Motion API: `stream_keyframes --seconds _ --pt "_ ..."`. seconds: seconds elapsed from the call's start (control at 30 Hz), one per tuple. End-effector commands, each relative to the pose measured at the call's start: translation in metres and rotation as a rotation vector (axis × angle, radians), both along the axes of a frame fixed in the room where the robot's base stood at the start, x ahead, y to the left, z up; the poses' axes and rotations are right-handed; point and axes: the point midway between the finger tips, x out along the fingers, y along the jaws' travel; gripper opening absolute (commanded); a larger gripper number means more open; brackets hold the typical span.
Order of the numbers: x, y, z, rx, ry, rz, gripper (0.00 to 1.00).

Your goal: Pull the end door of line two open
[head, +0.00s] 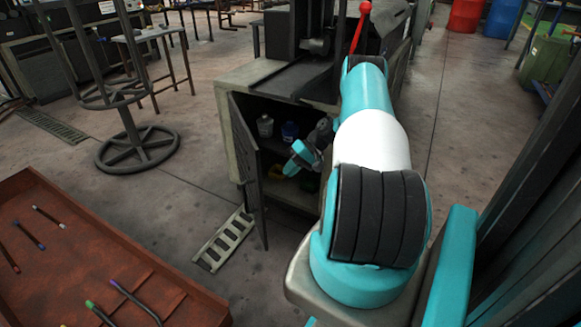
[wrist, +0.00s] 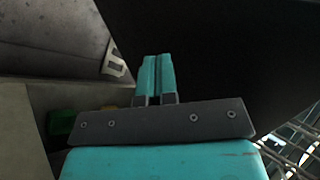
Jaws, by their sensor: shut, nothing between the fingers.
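The end door (head: 249,170) is a dark panel in the head view. It stands swung well out from the grey machine cabinet (head: 234,150), hinged on the left side of the opening. My gripper (head: 297,160) is in front of the open cabinet, to the right of the door and apart from it. In the wrist view its two teal fingers (wrist: 155,78) are pressed together with nothing between them. A dark surface fills the wrist view behind and right of the fingers; I cannot tell if it is the door. No door handle is clearly visible.
A slatted metal step (head: 223,240) lies on the floor near the door. A rusty red tray table (head: 180,285) stands front left, a round-based stand (head: 135,148) behind.

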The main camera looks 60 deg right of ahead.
Motion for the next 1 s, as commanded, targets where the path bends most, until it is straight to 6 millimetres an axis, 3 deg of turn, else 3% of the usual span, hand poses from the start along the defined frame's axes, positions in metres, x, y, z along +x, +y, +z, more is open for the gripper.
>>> stream_keyframes --seconds 0.27,0.53,1.0 --pt "0.025 0.036 -0.043 0.002 0.002 0.003 0.0" --pt "0.044 0.063 -0.039 0.0 0.001 0.002 0.0" --pt "0.047 0.066 -0.038 -0.001 0.0 -0.002 0.0"
